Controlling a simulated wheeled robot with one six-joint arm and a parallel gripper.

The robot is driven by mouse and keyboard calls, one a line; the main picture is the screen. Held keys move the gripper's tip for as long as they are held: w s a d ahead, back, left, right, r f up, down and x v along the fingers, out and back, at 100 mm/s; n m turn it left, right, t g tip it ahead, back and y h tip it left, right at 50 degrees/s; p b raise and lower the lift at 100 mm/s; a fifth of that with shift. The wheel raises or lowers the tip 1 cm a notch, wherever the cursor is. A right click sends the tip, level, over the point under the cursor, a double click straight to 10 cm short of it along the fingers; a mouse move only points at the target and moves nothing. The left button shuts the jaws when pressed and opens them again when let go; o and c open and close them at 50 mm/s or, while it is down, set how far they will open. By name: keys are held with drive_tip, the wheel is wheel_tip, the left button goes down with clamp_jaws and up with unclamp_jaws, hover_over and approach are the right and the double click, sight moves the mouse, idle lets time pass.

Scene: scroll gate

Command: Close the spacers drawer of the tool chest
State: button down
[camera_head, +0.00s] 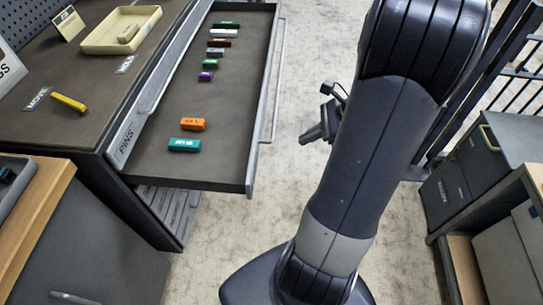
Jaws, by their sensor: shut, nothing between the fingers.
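The tool chest (85,112) stands at the left with a dark top. One drawer (225,130) is pulled far out to the right, with a grey bar handle (275,85) along its front. Its own label does not show. A strip marked PINS (126,141) runs along the chest face beside the drawer's inner end. My gripper (308,136) is shut and empty, to the right of the drawer front and apart from the handle in the picture. My arm hides part of it.
Several small coloured blocks, including an orange one (193,124) and a teal one (185,145), lie in the drawer. A cream tray (121,30) and yellow tool (69,102) lie on the chest. Cabinets (490,165) stand right; pale floor (305,85) lies between.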

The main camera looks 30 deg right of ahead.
drive_tip(key=shift+w+a+r+b+x, duration=0.2)
drive_tip(key=shift+w+r+b+x, duration=0.15)
drive_tip(key=shift+x, duration=1.75)
drive_tip(key=shift+w+a+r+b+x, duration=0.1)
drive_tip(key=shift+a+r+b+x, duration=0.25)
drive_tip(key=shift+x, duration=1.7)
drive_tip(key=shift+w+a+r+b+x, duration=0.1)
drive_tip(key=shift+w+r+b+x, duration=0.3)
drive_tip(key=shift+x, duration=1.7)
drive_tip(key=shift+s+f, duration=0.1)
drive_tip(key=shift+f, duration=0.1)
drive_tip(key=p, duration=0.4)
approach(157, 151)
drive_tip(key=w+a+f, duration=0.1)
drive_tip(key=w+a, duration=0.1)
drive_tip(key=a, duration=0.1)
drive_tip(key=w+a+f, duration=0.1)
drive_tip(key=a, duration=0.1)
drive_tip(key=shift+w+a+f, duration=0.15)
drive_tip(key=shift+a+f, duration=0.1)
drive_tip(key=shift+f, duration=0.1)
drive_tip(key=shift+w+a+r, duration=0.1)
drive_tip(key=shift+w+a, duration=0.05)
